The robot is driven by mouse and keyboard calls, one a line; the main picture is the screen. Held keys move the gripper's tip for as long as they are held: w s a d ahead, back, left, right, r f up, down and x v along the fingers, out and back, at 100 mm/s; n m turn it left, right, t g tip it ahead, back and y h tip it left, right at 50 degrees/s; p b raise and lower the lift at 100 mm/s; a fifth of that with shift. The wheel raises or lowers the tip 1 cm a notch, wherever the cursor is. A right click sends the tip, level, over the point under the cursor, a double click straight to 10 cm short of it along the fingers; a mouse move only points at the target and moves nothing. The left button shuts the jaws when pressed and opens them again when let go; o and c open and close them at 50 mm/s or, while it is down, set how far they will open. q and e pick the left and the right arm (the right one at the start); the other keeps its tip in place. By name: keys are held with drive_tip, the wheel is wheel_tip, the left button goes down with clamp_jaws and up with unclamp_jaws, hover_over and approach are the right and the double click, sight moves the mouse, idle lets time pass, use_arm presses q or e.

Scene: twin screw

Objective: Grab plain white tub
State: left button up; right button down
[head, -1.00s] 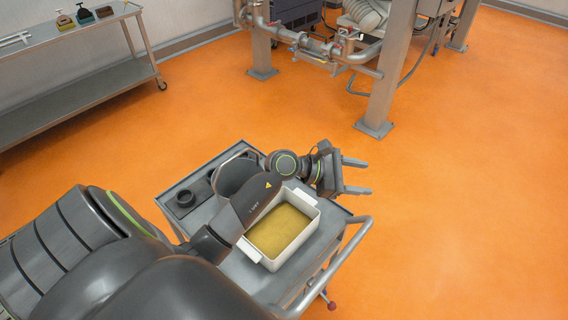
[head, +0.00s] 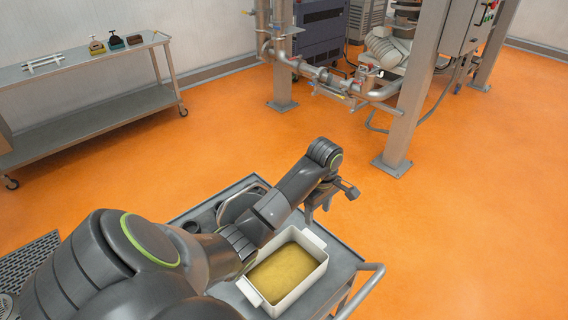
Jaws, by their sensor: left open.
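A white rectangular tub (head: 319,271) with a handle lip at each end stands on the grey cart (head: 345,262). It holds a flat yellow-brown mass (head: 283,272). My left arm reaches over the cart from the left and hides part of the tub's left side. My left gripper (head: 319,209) is open and empty, above and beyond the tub's far end, its fingers pointing downward. It appears apart from the tub. My right gripper is not in view.
The cart also bears a grey round container (head: 232,210) and a small dark cup (head: 191,227), both partly behind my arm. The cart's rail (head: 366,287) is at right. A steel table (head: 100,65) and a metal-legged machine (head: 400,140) stand farther off. Orange floor between is clear.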

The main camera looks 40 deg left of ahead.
sight(313, 238)
use_arm(q)
wheel_tip(313, 238, down, 11)
drive_tip(key=b, duration=1)
drive_tip(key=shift+w+a+f, duration=0.1)
drive_tip(key=shift+f, duration=0.1)
drive_tip(key=f+b, duration=0.2)
drive_tip(key=shift+w+a+f+b, duration=0.1)
drive_tip(key=shift+a+f+b, duration=0.15)
drive_tip(key=shift+f+b, duration=0.05)
drive_tip(key=shift+f+p, duration=0.45)
drive_tip(key=shift+f, duration=0.35)
clamp_jaws()
drive_tip(key=shift+r, duration=0.1)
